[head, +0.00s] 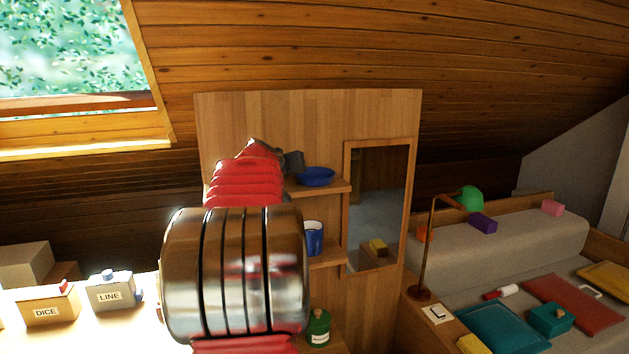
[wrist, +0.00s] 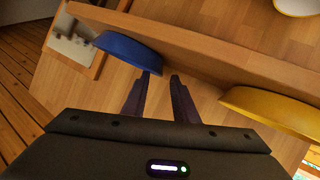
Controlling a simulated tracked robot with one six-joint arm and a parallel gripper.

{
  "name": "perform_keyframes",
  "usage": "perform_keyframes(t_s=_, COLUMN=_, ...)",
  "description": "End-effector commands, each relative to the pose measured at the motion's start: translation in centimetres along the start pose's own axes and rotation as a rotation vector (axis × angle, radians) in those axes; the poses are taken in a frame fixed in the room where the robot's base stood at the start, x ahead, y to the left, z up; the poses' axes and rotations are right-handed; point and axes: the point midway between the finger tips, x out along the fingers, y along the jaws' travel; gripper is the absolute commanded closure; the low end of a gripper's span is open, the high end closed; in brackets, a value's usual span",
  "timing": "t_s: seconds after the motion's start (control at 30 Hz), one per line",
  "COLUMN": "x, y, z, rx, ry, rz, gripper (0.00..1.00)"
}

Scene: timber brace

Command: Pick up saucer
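Two shallow dishes are on the upper shelf, and I cannot tell for sure which is the saucer. The blue dish (head: 315,176) stands near the shelf's end beside the mirror; it also shows in the wrist view (wrist: 130,52). A yellow dish (wrist: 272,110) shows on the right of the wrist view and is hidden behind my arm in the head view. My gripper (wrist: 163,75) points at the wooden back panel between the two dishes. Its fingers are a little apart with nothing between them. The left fingertip appears close to the blue dish's edge; contact is unclear.
The shelf board (wrist: 205,47) crosses the wrist view, which looks upside down. A blue mug (head: 313,238) stands on the lower shelf. A mirror (head: 378,210) is right of the shelves, and a green jar (head: 318,327) stands below. A lamp (head: 430,245) stands further right.

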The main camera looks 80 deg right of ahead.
Motion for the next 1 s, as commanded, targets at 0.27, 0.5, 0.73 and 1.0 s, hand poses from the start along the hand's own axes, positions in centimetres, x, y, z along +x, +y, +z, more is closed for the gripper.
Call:
perform_keyframes(t_s=0.27, x=2.8, y=0.0, z=0.0, rx=-0.001, ry=0.0, rz=0.0, gripper=0.74)
perform_keyframes(t_s=0.5, x=3.0, y=-0.1, z=0.0, rx=-0.001, ry=0.001, rz=0.0, gripper=0.74)
perform_keyframes(t_s=0.73, x=3.0, y=-0.1, z=0.0, rx=-0.001, ry=0.0, rz=0.0, gripper=0.74)
perform_keyframes(t_s=1.0, x=3.0, y=-0.1, z=0.0, rx=-0.001, ry=0.001, rz=-0.001, gripper=0.83)
